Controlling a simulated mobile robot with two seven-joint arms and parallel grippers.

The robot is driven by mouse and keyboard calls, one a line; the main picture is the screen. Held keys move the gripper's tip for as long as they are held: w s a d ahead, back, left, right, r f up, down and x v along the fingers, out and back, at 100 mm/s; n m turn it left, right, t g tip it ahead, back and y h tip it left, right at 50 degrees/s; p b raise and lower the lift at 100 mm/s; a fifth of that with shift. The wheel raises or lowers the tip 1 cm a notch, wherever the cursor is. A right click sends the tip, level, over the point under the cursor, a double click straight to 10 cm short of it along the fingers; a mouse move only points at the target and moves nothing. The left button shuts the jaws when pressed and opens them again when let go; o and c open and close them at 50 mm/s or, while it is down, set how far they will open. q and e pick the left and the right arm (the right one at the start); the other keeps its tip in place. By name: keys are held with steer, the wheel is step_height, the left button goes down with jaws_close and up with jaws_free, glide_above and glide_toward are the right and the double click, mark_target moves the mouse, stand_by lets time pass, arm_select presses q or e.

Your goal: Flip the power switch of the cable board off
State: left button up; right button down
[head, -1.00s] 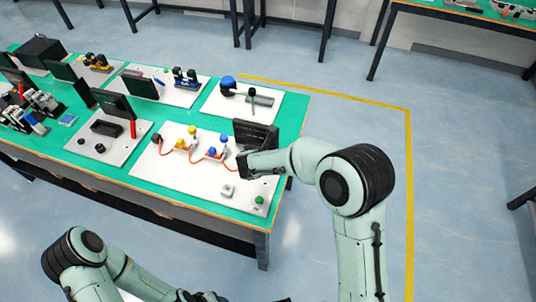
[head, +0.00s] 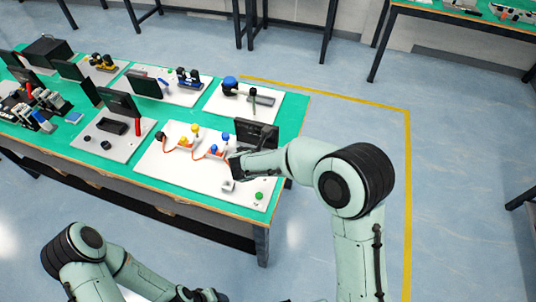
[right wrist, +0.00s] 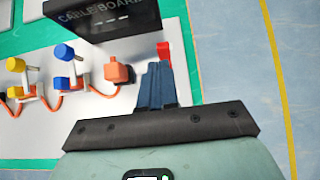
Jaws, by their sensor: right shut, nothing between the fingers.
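The cable board (head: 180,178) is a white panel on the green table, with a black display (right wrist: 105,18) reading "CABLE BOARD". It carries yellow (right wrist: 17,66) and blue (right wrist: 67,55) plugs joined by an orange cable, and an orange block (right wrist: 118,72). A small red part (right wrist: 163,50), which looks like the switch, stands right of the display. My right gripper (head: 236,163) is over the board's right half, shut and empty. In the right wrist view its blue fingertips (right wrist: 156,66) are just short of the red part; I cannot tell if they touch. My left gripper is out of frame.
A green button (head: 259,196) and a small white block (head: 228,186) sit on the board's near right part. Other panels with displays, such as one with a black tray (head: 113,126), fill the table to the left. The floor to the right is clear.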

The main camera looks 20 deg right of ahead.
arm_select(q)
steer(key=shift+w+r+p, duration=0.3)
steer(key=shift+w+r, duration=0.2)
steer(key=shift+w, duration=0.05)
arm_select(e)
steer(key=s+a+r, duration=0.2)
steer(key=s+r, duration=0.1)
steer(key=r, duration=0.5)
steer(key=shift+r, duration=0.4)
steer(key=shift+a, duration=0.1)
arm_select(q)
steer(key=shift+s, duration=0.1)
arm_select(e)
steer(key=shift+s+f, duration=0.1)
